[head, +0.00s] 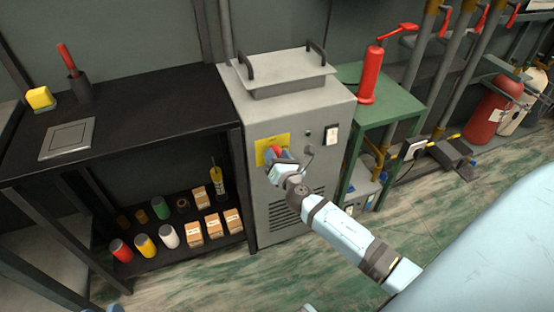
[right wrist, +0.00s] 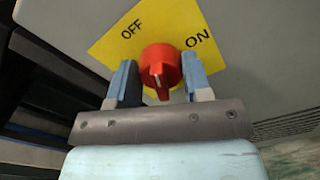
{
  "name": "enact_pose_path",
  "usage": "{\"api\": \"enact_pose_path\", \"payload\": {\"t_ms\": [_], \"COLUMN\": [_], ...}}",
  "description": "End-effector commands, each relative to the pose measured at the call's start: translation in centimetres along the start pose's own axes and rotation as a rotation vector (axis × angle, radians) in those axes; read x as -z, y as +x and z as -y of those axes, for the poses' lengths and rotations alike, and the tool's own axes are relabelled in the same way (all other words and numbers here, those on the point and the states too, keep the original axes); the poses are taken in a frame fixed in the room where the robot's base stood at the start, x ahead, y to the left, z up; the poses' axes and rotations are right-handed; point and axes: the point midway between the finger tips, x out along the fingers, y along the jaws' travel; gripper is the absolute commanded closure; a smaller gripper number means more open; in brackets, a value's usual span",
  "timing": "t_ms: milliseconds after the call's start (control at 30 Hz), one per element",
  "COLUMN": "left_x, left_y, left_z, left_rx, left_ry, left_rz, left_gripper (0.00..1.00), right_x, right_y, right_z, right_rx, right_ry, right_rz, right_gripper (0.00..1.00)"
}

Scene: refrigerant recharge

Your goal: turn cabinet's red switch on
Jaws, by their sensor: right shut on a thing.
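The grey cabinet (head: 300,110) stands in the middle of the head view. Its red switch (head: 277,151) sits on a yellow plate (head: 262,146) on the front face, partly hidden by my right gripper (head: 279,162). In the right wrist view the red switch (right wrist: 162,60) is a round knob with a raised grip and a pale mark, between the two fingers of my right gripper (right wrist: 160,72). The yellow plate reads OFF at upper left and ON at upper right of the knob. The gripper is shut on the knob. My left gripper is not clearly seen.
A black shelf unit (head: 130,115) with several small cans and boxes stands left of the cabinet. A green table (head: 385,108) with a red cylinder (head: 371,75) stands right. A white rocker switch (head: 331,135) is on the cabinet front. Open floor lies in front.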

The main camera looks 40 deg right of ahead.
Motion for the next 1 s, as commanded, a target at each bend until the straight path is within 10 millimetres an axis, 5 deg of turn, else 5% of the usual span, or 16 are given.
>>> {"api": "enact_pose_path", "payload": {"t_ms": [633, 1000], "left_x": [5.0, 5.8], "left_y": [-0.1, 0.0], "left_z": [-2.5, -3.1], "left_rx": [-0.103, -0.125], "left_ry": [-0.032, -0.042], "left_rz": [-0.269, -0.307], "left_gripper": [0.58, 0.58], "right_x": [0.3, 0.3], "right_y": [-0.1, -0.1], "right_z": [0.3, 0.4], "right_rx": [0.002, 0.002], "right_ry": [0.617, 0.928], "right_rz": [0.000, 0.000], "right_gripper": [0.79, 0.79]}}
